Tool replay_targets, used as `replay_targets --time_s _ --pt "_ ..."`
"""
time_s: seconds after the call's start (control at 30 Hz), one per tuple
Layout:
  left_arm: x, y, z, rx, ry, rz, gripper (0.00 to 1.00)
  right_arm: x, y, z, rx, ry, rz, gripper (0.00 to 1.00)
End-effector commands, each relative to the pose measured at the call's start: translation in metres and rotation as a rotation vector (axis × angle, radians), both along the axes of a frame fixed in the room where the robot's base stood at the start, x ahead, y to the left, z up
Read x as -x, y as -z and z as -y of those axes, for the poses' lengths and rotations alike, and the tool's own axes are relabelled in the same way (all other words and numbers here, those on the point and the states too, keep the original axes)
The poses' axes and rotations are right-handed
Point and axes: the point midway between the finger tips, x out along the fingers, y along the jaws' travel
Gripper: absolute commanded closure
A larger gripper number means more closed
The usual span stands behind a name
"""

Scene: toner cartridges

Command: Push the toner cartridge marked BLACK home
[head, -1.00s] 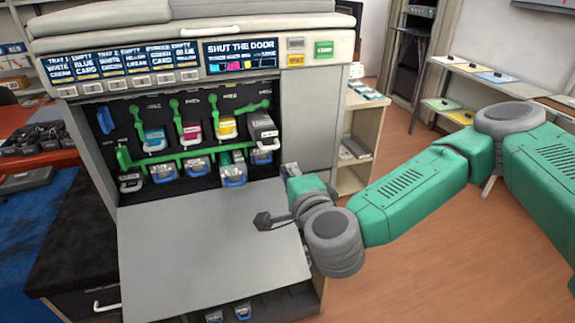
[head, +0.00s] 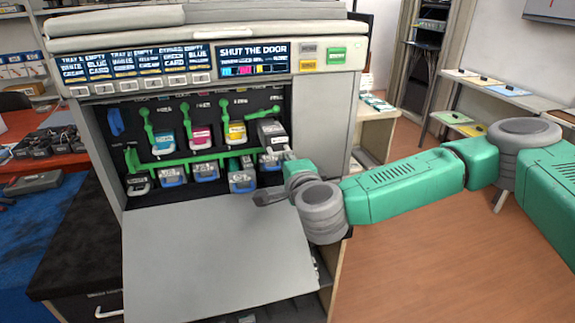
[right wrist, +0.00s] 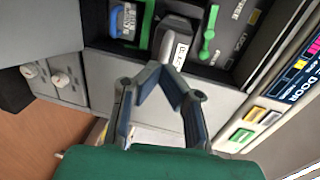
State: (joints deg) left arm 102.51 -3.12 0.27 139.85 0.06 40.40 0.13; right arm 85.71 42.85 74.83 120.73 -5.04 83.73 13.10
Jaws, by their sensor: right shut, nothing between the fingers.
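The black toner cartridge (head: 272,131), dark with a white label at its front, sits in the rightmost upper slot of the open printer and stands out further than the coloured cartridges. In the right wrist view the cartridge (right wrist: 178,30) shows its label close to the fingertips; the lettering is too small to read surely. My right gripper (head: 287,157) is shut and empty, with its tips just in front of and below the cartridge's front end. In the right wrist view the gripper (right wrist: 166,66) overlaps the label's end; I cannot tell whether it touches. My left gripper is out of view.
Cyan (head: 163,140), magenta (head: 200,137) and yellow (head: 236,132) cartridges stand to the left. Green levers and a green rail (head: 190,159) run around them, above a row of blue-handled bottles. The lowered door (head: 215,250) lies below. The panel (head: 250,60) reads SHUT THE DOOR.

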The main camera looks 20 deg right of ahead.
Motion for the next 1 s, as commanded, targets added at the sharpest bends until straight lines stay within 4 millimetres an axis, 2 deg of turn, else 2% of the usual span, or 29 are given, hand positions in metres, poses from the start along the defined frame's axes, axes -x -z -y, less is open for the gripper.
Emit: replay_targets --time_s 0.33,1.0 --pt "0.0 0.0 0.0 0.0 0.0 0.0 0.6 -0.006 0.0 0.0 0.001 0.0 0.001 1.0" --pt "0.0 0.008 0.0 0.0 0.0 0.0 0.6 -0.066 0.0 0.007 0.001 0.001 0.002 1.0"
